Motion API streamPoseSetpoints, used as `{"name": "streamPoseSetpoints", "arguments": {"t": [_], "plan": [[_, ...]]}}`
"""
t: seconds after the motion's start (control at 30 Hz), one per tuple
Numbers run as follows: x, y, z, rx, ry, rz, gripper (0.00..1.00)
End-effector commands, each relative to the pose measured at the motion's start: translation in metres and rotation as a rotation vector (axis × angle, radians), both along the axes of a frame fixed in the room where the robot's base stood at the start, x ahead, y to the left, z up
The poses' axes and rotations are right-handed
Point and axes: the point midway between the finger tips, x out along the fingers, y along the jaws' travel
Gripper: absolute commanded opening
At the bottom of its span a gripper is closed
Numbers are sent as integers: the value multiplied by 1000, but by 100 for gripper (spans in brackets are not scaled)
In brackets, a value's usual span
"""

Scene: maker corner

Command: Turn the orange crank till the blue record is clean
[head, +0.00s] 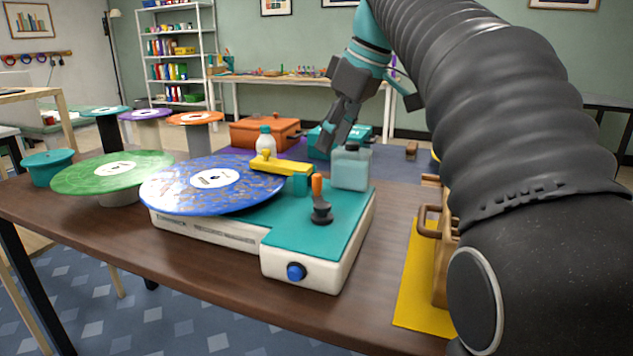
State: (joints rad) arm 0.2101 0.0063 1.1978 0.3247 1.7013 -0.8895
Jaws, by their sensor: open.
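The blue record (225,190) lies flat on the record washer (215,230), a white and teal machine. Its surface shows brownish speckles around a white label. The orange crank (317,185) stands upright on a dark hub on the washer's teal top, right of the record. A yellow arm (282,164) reaches over the record's far right edge. My gripper (335,140) hangs above and behind the washer, pointing down, apart from the crank. Its fingers are dark and seen from the side. It holds nothing that I can see.
A translucent tank (351,167) stands on the washer's back right corner, close below my gripper. A white bottle (265,140) stands behind the record. A green record (113,172) sits at left. A wooden box (440,260) on a yellow mat (420,290) is at right.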

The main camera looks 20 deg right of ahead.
Motion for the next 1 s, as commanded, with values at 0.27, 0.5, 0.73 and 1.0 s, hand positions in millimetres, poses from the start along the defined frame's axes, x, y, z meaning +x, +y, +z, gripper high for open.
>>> {"name": "streamPoseSetpoints", "arguments": {"t": [0.27, 0.5, 0.73, 1.0], "plan": [[14, 13, -51, 0, 1, -2, 45], [23, 20, -77, 0, 0, -4, 45], [25, 22, -84, 1, -2, -6, 45], [25, 22, -84, 0, -1, -6, 30]]}}
